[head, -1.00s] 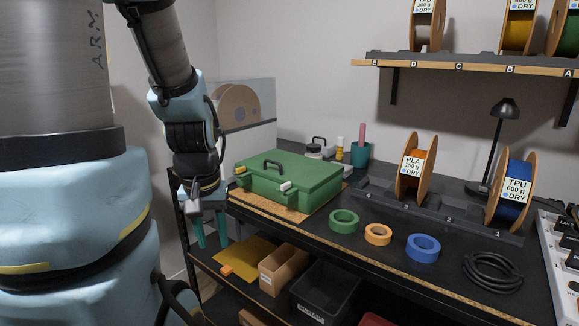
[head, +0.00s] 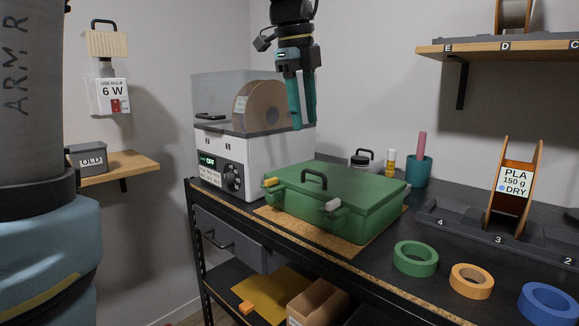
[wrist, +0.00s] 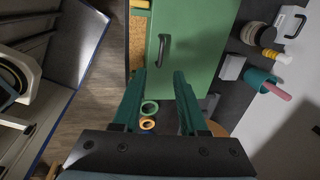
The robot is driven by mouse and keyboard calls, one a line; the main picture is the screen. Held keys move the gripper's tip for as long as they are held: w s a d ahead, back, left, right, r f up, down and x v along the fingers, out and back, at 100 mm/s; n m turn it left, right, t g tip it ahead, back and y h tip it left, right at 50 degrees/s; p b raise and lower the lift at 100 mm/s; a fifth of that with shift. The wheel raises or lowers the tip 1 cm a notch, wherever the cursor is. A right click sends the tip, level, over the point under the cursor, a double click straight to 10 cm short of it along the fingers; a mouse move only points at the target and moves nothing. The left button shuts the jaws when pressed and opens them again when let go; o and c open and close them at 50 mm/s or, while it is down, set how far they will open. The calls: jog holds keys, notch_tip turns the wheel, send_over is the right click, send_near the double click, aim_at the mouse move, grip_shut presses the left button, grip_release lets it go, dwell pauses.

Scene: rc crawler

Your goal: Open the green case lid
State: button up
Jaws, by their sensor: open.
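The green case (head: 365,188) sits on the workbench with its lid closed. A dark carry handle (head: 314,181) stands near its front left edge. My gripper (head: 304,125) hangs above the case, teal fingers pointing down, open and empty, touching nothing. In the wrist view my open fingers (wrist: 160,72) show below the handle (wrist: 163,50) and the green lid (wrist: 205,35). The case's hinge side is hidden in the head view.
A white dryer box (head: 222,160) with a spool stands behind and left of the case. A jar (head: 362,161) and teal cup (head: 418,172) stand behind it. Green tape (head: 415,258), orange tape (head: 472,281) and a spool rack (head: 470,228) lie to the right.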

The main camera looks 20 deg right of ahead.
send_over(310, 186)
jog(key=shift+m, duration=0.3)
notch_tip(310, 186, down, 10)
jog(key=shift+w+f, duration=0.1)
grip_shut()
dwell(1.4)
